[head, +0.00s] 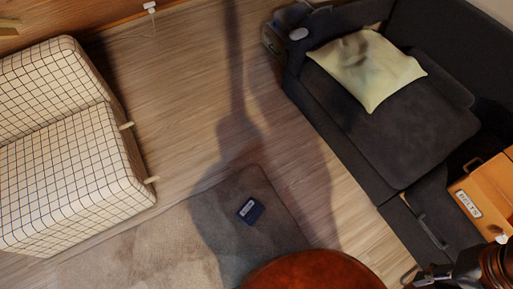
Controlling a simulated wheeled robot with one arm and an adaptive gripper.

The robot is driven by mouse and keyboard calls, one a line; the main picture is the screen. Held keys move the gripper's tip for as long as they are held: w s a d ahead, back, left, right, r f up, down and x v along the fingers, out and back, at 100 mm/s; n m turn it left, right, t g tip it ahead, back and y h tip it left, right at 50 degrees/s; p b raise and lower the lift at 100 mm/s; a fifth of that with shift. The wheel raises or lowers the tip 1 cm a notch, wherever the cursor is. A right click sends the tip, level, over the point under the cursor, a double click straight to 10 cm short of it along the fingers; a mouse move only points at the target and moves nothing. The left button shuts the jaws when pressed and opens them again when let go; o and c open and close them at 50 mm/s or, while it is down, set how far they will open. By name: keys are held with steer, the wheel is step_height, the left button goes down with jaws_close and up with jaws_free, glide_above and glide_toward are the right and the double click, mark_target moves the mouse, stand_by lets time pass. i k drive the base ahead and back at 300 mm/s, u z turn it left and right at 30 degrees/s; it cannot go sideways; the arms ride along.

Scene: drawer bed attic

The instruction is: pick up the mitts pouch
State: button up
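A small dark blue pouch (250,210) with a pale label lies on the grey-beige rug (160,245). The label is too small to read, so I cannot confirm that this is the mitts pouch. My gripper (414,275) is at the lower right edge of the head view, well to the right of the pouch and apart from it. Only part of it shows, and its finger opening is not clear. I see nothing held in it.
A round red-brown table (315,272) stands just below the pouch. A checked sofa (65,150) is at left. Wooden floor (175,85) between them is mostly clear.

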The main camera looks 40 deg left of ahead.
mark_target(250, 211)
steer(key=u, duration=0.5)
steer(key=k, duration=0.3)
steer(key=u, duration=1.6)
steer(key=i, duration=0.5)
steer(key=u, duration=0.5)
